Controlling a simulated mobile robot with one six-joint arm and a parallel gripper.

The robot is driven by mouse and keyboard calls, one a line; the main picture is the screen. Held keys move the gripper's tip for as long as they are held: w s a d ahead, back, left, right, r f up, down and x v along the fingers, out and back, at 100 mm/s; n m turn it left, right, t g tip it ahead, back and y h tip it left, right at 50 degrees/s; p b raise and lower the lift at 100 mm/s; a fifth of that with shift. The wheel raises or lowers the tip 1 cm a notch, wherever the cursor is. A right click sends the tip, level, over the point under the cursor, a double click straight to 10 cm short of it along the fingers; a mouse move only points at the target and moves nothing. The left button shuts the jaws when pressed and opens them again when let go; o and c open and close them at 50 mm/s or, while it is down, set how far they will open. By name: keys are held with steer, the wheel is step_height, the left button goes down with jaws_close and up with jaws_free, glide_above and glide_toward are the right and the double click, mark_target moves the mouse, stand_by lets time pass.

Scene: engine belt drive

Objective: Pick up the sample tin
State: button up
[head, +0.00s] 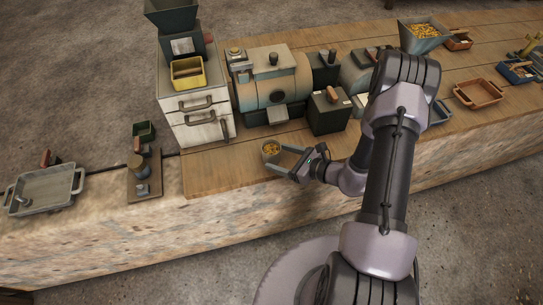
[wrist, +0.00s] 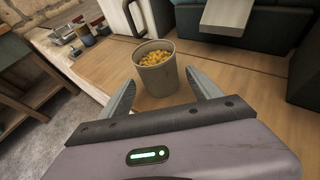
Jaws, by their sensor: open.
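The sample tin (head: 271,150) is a small grey round tin filled with yellow bits. It stands upright on the wooden bench top near the front edge, in front of the barrel-shaped machine. In the wrist view the tin (wrist: 155,71) stands just beyond the fingertips, between their lines. My gripper (head: 281,158) is open, low over the bench at the tin's right side in the head view. In the wrist view its two fingers (wrist: 160,80) point toward the tin, one to each side. Whether they touch it cannot be told.
A white drawer cabinet (head: 195,125) with a yellow bin (head: 188,72) stands left of the tin. The barrel machine (head: 272,85) and a dark box (head: 329,112) stand behind it. A grey tray (head: 45,188) lies far left. The bench front around the tin is clear.

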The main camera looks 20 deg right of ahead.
mark_target(278, 156)
steer(key=b+x, duration=0.1)
steer(key=x, duration=0.3)
steer(key=shift+w+a+r, duration=0.1)
steer(key=shift+r, duration=0.15)
